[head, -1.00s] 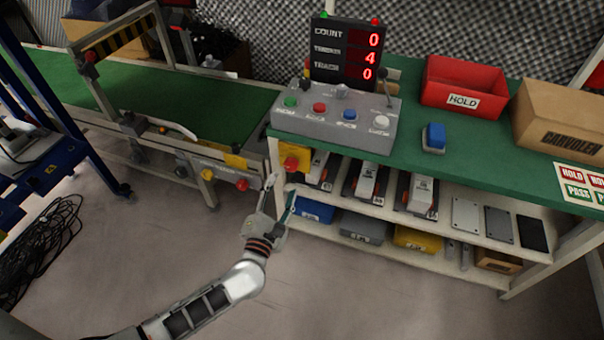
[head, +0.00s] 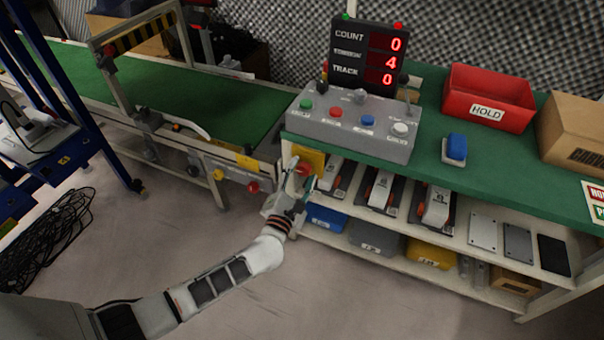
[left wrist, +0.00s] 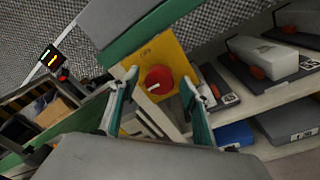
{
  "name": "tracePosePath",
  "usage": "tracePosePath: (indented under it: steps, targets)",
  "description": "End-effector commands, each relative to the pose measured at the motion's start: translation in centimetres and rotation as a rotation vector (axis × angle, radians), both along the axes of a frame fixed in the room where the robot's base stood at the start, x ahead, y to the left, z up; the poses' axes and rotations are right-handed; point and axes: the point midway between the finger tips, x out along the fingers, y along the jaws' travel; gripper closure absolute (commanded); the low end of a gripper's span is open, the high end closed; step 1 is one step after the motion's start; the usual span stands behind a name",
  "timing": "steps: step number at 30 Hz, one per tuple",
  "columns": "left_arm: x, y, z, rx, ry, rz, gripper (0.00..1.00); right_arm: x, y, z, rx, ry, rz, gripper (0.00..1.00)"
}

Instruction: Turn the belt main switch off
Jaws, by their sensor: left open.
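The belt main switch is a round red knob (left wrist: 158,79) with a short white mark, on a yellow plate (left wrist: 158,50) at the end of the green-topped bench. In the head view the yellow plate (head: 311,158) shows, and the knob is partly hidden behind my left gripper (head: 300,178). In the left wrist view my left gripper (left wrist: 159,88) is open, with one finger on each side of the knob. I cannot tell whether the fingers touch it. My right gripper is not in view.
A grey button box (head: 352,125) and a count display (head: 365,55) stand on the bench (head: 440,175) above. Shelves below hold several devices and bins. The green conveyor (head: 200,95) lies to the left, with another red button (head: 253,187) on its frame. Open floor lies in front.

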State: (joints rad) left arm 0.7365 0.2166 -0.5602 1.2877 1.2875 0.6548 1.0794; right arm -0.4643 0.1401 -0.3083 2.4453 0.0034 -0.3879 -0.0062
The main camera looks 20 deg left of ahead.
Motion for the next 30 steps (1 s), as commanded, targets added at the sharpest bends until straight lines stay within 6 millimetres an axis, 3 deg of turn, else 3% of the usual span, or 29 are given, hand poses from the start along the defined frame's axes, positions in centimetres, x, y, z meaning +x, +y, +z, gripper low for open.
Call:
tracePosePath:
  steps: [2, 3, 7, 20, 30]
  targets:
    - [-0.01, -0.01, 0.03, 0.000, 0.000, 0.000, 0.53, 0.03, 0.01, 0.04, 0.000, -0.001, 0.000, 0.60]
    - [-0.01, -0.01, 0.03, 0.000, 0.000, 0.000, 0.59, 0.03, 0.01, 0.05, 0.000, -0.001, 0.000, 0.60]
    - [-0.02, -0.01, 0.02, 0.000, 0.000, 0.000, 0.92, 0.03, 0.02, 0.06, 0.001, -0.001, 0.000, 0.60]
    - [-0.02, -0.04, 0.06, 0.053, -0.002, 0.001, 0.92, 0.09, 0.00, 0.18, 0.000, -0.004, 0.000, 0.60]
    - [-0.01, -0.01, 0.05, 0.298, -0.011, 0.000, 0.92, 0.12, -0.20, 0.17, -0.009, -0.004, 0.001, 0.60]
